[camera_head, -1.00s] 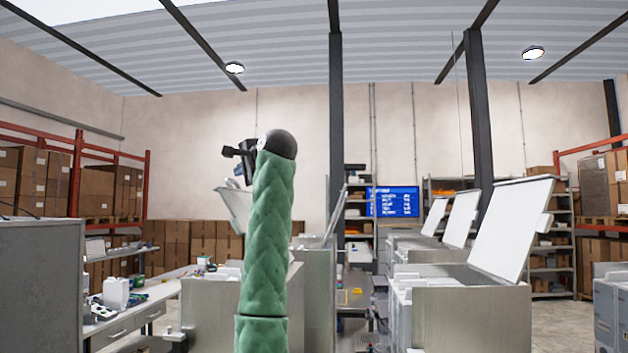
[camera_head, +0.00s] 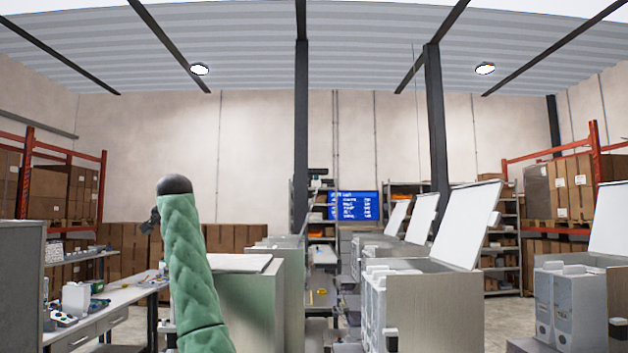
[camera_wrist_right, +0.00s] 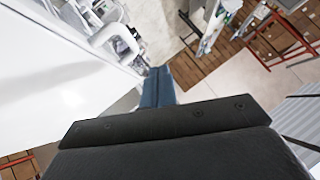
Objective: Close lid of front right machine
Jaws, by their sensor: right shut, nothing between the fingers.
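In the head view, the nearest machine on the right (camera_head: 432,312) has its white lid (camera_head: 468,222) raised and leaning back. Another machine (camera_head: 565,300) at the right edge also has a raised lid (camera_head: 612,220); I cannot tell which one the task names. A machine (camera_head: 240,300) left of centre has its lid (camera_head: 233,262) lying flat on top. A green-sleeved arm of mine rises in front of it from the lower left; a small dark gripper part (camera_head: 151,222) shows behind. In the right wrist view my right gripper (camera_wrist_right: 157,85) is shut and empty, beside a large white surface (camera_wrist_right: 50,85).
More machines with raised lids (camera_head: 422,218) stand behind the right one. A workbench (camera_head: 110,310) with small items stands on the left. A grey block (camera_head: 25,290) is at the left edge. Floor (camera_head: 495,315) shows between the two right machines.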

